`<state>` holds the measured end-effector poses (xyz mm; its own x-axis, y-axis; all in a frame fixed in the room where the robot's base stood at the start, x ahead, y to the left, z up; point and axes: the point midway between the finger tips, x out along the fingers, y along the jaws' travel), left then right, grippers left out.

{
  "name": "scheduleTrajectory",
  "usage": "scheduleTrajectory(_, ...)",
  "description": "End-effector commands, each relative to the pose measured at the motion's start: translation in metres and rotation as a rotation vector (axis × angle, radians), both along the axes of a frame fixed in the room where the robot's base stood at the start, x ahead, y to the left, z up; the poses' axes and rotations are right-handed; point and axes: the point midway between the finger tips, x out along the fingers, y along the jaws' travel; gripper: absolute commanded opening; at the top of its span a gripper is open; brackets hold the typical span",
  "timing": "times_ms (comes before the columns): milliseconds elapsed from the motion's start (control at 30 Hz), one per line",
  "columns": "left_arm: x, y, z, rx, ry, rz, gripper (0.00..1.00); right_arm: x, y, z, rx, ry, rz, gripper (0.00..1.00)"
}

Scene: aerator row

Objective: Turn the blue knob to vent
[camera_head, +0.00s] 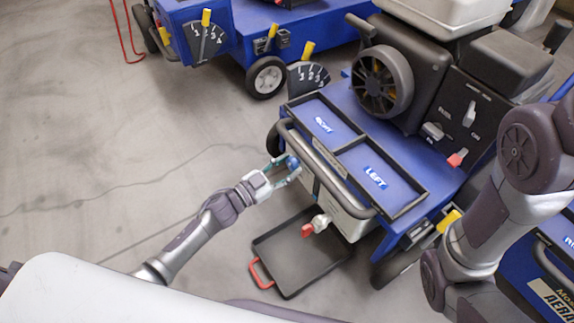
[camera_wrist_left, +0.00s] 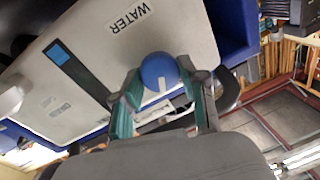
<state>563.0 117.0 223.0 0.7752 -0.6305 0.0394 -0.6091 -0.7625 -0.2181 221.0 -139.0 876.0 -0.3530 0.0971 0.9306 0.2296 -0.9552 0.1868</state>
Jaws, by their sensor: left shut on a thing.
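The blue knob (camera_wrist_left: 159,72) is round with a white pointer line, which points down toward my gripper's palm in the left wrist view. It sits on the pale water tank (camera_wrist_left: 95,50), which carries a WATER label. My left gripper (camera_wrist_left: 163,88) is shut on the knob, one finger on each side. In the head view the knob (camera_head: 292,163) shows small at the front left of the blue machine (camera_head: 375,225), partly covered by my left gripper (camera_head: 284,171). I cannot read the vent marking. My right arm enters at the right, its gripper out of view.
A black tray (camera_head: 300,275) with a red handle lies on the floor below the tank. A red-handled valve (camera_head: 317,224) sticks out above it. A dark rail (camera_head: 325,165) runs along the machine's front. Other blue machines stand behind and at right. The floor at left is clear.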

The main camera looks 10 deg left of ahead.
Motion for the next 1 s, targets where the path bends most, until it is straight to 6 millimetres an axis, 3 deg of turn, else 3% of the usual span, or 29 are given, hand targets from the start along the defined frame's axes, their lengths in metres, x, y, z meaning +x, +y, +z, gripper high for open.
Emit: scheduleTrajectory(1000, 0.0, 0.001, -0.005, 0.672, -0.665, 0.0, 0.08, -0.004, 0.0, -0.012, -0.003, -0.014, -0.003, 0.0)
